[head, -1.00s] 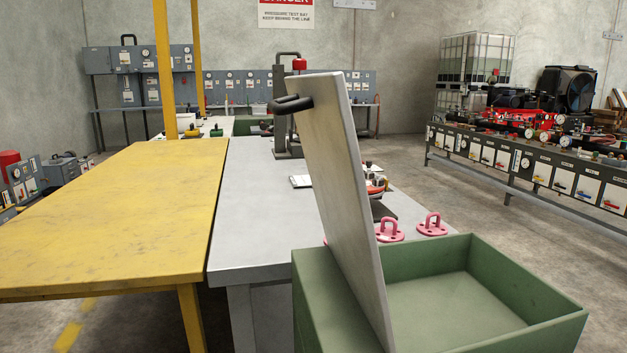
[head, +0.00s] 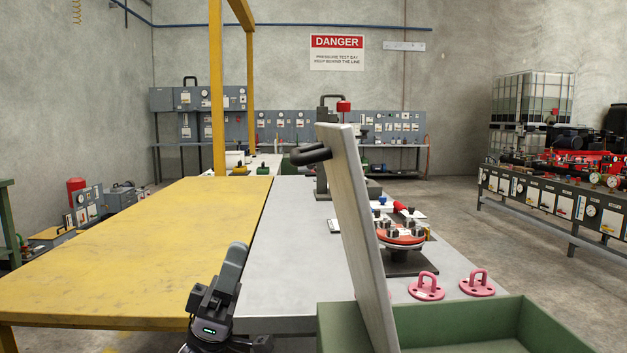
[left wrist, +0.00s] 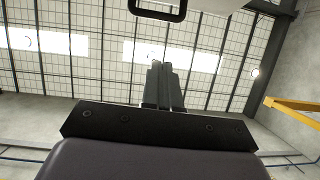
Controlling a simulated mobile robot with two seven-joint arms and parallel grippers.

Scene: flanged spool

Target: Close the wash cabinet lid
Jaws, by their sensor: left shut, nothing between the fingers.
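The wash cabinet is an open green box (head: 485,328) at the bottom right of the head view. Its pale grey lid (head: 362,235) stands up nearly upright, leaning slightly left at the top. A black handle (head: 308,155) sticks out to the left near the lid's top. My left gripper (head: 236,258) is shut and empty, pointing up, left of the lid and lower than the handle, apart from both. In the left wrist view the shut fingers (left wrist: 163,85) point at the ceiling, and the handle (left wrist: 160,14) shows at the top edge. My right gripper is out of view.
A yellow table (head: 130,250) and a grey bench (head: 290,240) lie left of and behind the lid. Pink lifting eyes (head: 426,288) and a red round fixture (head: 400,235) sit on the bench right of the lid. A yellow post (head: 217,90) rises behind the table.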

